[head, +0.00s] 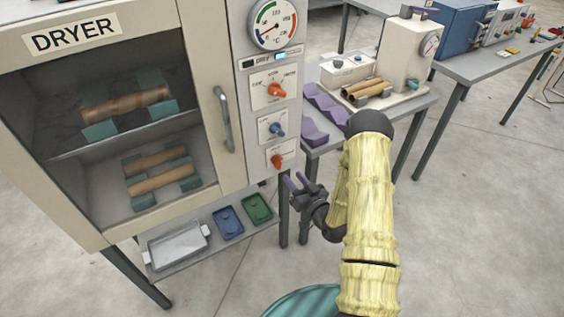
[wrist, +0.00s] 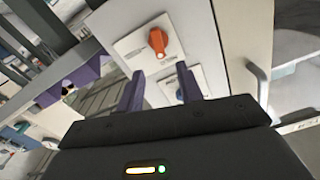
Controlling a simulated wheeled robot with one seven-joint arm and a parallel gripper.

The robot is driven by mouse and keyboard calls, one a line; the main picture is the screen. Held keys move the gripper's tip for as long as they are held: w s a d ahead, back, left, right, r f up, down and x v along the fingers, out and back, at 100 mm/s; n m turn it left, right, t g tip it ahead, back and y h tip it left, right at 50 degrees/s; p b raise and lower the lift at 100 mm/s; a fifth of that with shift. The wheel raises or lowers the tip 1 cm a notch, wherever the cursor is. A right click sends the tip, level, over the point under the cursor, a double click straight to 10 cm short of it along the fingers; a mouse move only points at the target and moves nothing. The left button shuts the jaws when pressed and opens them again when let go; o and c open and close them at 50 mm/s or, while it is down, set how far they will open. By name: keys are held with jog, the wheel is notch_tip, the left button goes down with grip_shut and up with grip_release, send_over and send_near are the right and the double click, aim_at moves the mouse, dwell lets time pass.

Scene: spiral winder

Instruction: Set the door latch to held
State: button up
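The dryer (head: 110,130) has a column of three knobs on the panel beside its door. The lowest is an orange knob (head: 277,160); its label is too small to read, so I cannot tell whether it is the door latch. Above it are a blue knob (head: 277,129) and another orange knob (head: 276,91). My gripper (head: 297,181) is just below and right of the lowest knob, apart from it. In the wrist view my gripper (wrist: 158,80) is open and empty, with the orange knob (wrist: 158,41) beyond its purple fingers and the blue knob (wrist: 181,94) partly hidden.
The glass door looks shut, with its handle (head: 224,120) left of the knobs. Trays lie on a low shelf (head: 190,256) under the dryer. A side table (head: 330,143) with purple holders and rolls stands to the right. Open floor lies in front.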

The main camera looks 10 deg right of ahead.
aim_at(281, 163)
jog(key=p+x, duration=0.1)
jog(key=x, duration=0.7)
jog(key=shift+w+a, duration=0.1)
jog(key=shift+w, duration=0.2)
grip_shut()
jog(key=shift+f, duration=0.1)
